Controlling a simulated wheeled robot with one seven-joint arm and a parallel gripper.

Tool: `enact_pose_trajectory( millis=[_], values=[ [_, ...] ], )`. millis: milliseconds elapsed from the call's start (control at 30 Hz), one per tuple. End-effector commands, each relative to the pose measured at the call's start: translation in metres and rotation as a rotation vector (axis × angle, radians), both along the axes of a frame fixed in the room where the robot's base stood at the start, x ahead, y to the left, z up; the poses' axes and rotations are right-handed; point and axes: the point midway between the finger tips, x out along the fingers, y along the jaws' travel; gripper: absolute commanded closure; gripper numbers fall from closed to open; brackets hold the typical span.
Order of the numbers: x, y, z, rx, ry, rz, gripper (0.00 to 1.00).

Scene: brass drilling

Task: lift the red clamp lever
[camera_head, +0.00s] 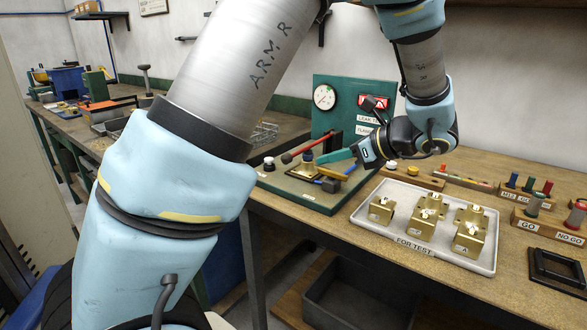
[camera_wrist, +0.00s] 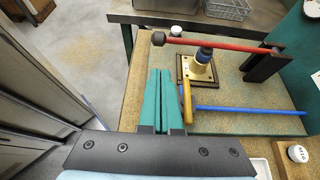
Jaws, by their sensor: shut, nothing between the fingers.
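The red clamp lever (camera_wrist: 215,44) is a long red bar with a dark ball knob at its left end in the wrist view. Its right end meets a dark upright bracket (camera_wrist: 265,63). It lies roughly level, passing by the top of a brass piece with a dark blue cap (camera_wrist: 201,62). In the head view the lever (camera_head: 300,151) slants over the green-edged test fixture. My gripper (camera_wrist: 160,72) has teal fingers lying together, empty. Its tips point toward the lever's knob side and appear apart from it. In the head view my gripper (camera_head: 321,159) is beside the capped piece.
A blue rod (camera_wrist: 250,110) and a yellow handle (camera_wrist: 187,102) lie close to my fingers. A green gauge panel (camera_head: 340,92) stands behind. A grey tray (camera_head: 375,232) of brass blocks sits to the right. Floor shows left of the bench in the wrist view.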

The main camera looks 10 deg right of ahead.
Motion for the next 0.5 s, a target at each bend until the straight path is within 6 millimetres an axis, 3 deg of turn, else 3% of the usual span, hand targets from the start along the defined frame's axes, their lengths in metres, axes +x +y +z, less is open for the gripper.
enact_pose_trajectory(
  millis=[267, 500],
  values=[
    [0.004, 0.005, -0.003, -0.001, 0.002, 0.004, 1.0],
    [0.029, 0.029, -0.02, 0.001, 0.002, 0.007, 1.0]
  ],
)
